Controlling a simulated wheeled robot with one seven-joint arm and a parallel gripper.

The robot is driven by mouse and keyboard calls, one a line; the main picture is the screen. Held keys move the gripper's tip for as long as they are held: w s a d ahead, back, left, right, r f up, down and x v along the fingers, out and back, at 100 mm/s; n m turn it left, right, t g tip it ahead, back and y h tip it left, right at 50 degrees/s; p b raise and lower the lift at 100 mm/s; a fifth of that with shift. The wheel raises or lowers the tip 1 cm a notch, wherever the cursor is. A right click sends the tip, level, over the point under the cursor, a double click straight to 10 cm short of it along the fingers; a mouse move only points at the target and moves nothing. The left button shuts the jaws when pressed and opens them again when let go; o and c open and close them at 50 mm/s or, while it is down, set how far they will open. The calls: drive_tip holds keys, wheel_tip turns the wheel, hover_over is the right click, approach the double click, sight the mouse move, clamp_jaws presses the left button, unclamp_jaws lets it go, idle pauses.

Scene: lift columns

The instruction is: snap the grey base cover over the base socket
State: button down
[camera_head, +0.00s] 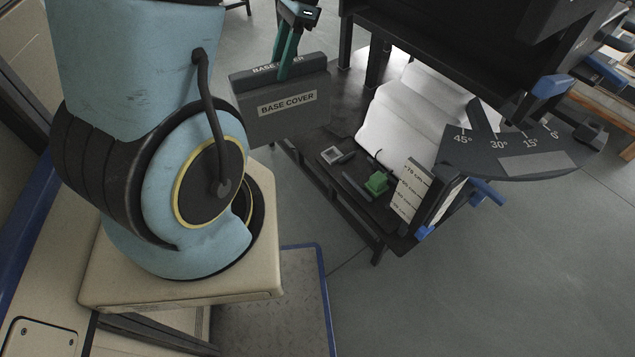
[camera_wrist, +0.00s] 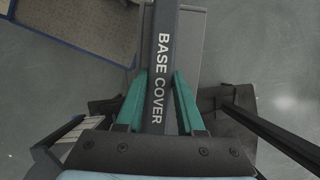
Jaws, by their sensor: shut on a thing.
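The grey base cover (camera_head: 287,106), a box-like piece labelled "BASE COVER", hangs upright in the air in the head view, left of the dark base frame. My gripper (camera_head: 287,62) has its green fingers shut on the cover's top edge. In the wrist view the cover (camera_wrist: 161,70) runs between the two green fingers of my gripper (camera_wrist: 160,98), with its label facing the camera. The base socket is probably the small light-rimmed square fitting (camera_head: 337,155) on the dark base, right of and below the cover. The cover is apart from it.
A green block (camera_head: 377,183) sits on the base near a white height scale (camera_head: 411,190). A white padded roll (camera_head: 405,115) lies behind them. A dark angle plate (camera_head: 520,150) with degree marks and blue handles juts out at right. Grey floor (camera_head: 480,280) is clear in front.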

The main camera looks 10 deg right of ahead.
sight(303, 114)
drive_tip(key=s+d+f+m+t+b, duration=0.1)
drive_tip(key=f+m+b, duration=0.1)
drive_tip(key=f+b, duration=0.1)
drive_tip(key=s+d+f+m+t+b, duration=0.1)
drive_tip(key=s+f+m+b, duration=0.1)
drive_tip(key=b, duration=0.3)
drive_tip(key=s+d+f+m+t+b, duration=0.1)
drive_tip(key=s+f+m+b, duration=0.1)
drive_tip(key=f+m+b, duration=0.1)
drive_tip(key=shift+d+f+m+b, duration=0.3)
drive_tip(key=shift+f+b, duration=0.25)
drive_tip(key=shift+f, duration=0.2)
drive_tip(key=s+d+f+m+t+h+b, duration=0.2)
drive_tip(key=s+f+m+b, duration=0.3)
drive_tip(key=f+m+b, duration=0.5)
drive_tip(key=w+d+f+n+p, duration=0.1)
drive_tip(key=w+d+p, duration=0.3)
drive_tip(key=d, duration=0.4)
drive_tip(key=w+d+f+p, duration=0.4)
drive_tip(key=d+p, duration=0.3)
drive_tip(key=d, duration=0.2)
drive_tip(key=shift+w+d+n, duration=0.25)
drive_tip(key=shift+w+n, duration=0.15)
drive_tip(key=shift+w, duration=0.2)
drive_tip(key=shift+w+f+p, duration=0.1)
drive_tip(key=shift+f+p, duration=0.3)
drive_tip(key=shift+f, duration=0.2)
idle(1.2)
unclamp_jaws()
idle(0.5)
